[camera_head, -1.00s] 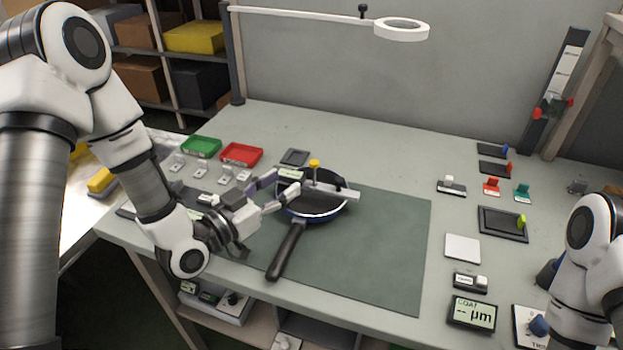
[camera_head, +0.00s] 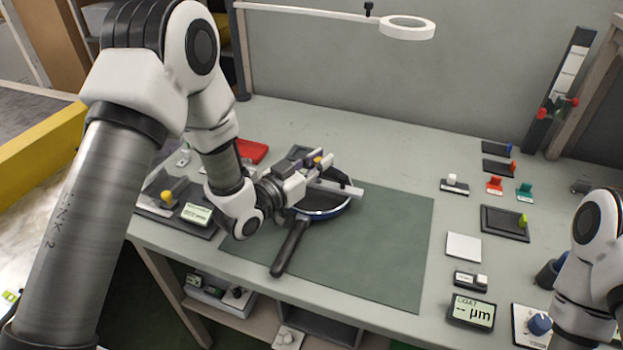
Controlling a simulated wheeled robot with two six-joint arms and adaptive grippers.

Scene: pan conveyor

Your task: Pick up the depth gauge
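The depth gauge (camera_head: 345,188) is a pale metal bar lying across the rim of a dark frying pan (camera_head: 322,214) with a blue outer side. The fingers look apart, though contact with the gauge is hard to make out. The gripper and wrist hide the pan's left part and part of the gauge. My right arm is at the right edge; its gripper is not visible.
The pan's handle (camera_head: 291,247) points toward the front on a green mat (camera_head: 382,255). A red tray (camera_head: 252,151) is partly behind my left arm. A display device (camera_head: 471,312), a light plate (camera_head: 463,247) and a black tray (camera_head: 504,224) stand right. The mat's right side is clear.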

